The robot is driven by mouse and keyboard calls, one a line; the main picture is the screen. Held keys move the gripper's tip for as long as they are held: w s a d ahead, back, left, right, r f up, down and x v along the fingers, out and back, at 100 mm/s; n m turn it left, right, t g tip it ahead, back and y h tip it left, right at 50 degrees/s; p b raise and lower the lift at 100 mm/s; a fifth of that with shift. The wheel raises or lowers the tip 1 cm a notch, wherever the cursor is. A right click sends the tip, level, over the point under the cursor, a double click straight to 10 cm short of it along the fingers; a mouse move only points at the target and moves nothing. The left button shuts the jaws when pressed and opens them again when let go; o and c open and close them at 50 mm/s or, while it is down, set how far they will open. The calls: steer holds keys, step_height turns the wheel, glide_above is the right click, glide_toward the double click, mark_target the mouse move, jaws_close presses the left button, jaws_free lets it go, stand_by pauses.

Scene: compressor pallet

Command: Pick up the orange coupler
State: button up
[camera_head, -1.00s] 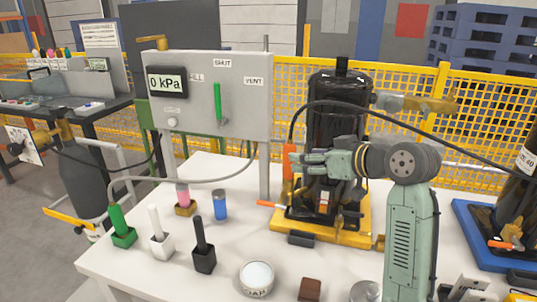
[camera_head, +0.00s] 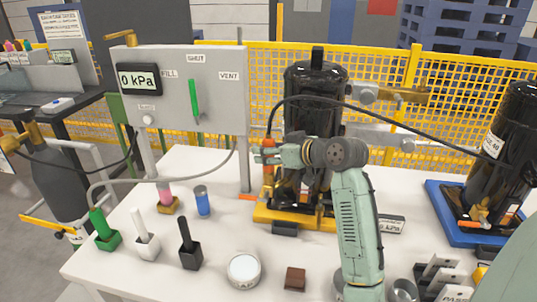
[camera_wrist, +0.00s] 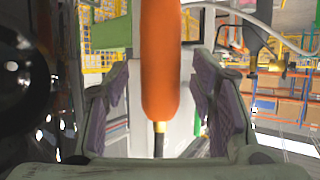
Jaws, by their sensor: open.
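The orange coupler (camera_head: 268,157) is upright at the end of a black hose, beside the left side of the black compressor (camera_head: 313,110). In the wrist view the orange coupler (camera_wrist: 160,60) is large and hangs between the two dark finger pads, with a gap on both sides. My gripper (camera_head: 262,155) is open and sits around the coupler from the right. My gripper's pads also show in the wrist view (camera_wrist: 165,108). In the head view the fingers partly cover the coupler.
The compressor stands on a yellow base (camera_head: 275,214). A grey panel (camera_head: 225,100) reading 0 kPa stands to the left. A green tool (camera_head: 100,222), blue can (camera_head: 203,201) and white round tub (camera_head: 244,270) are on the white table. A second compressor stands on a blue base (camera_head: 437,200).

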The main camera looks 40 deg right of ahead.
steer(key=shift+w+f, duration=0.25)
steer(key=shift+w, duration=0.2)
jaws_close()
stand_by(0.4)
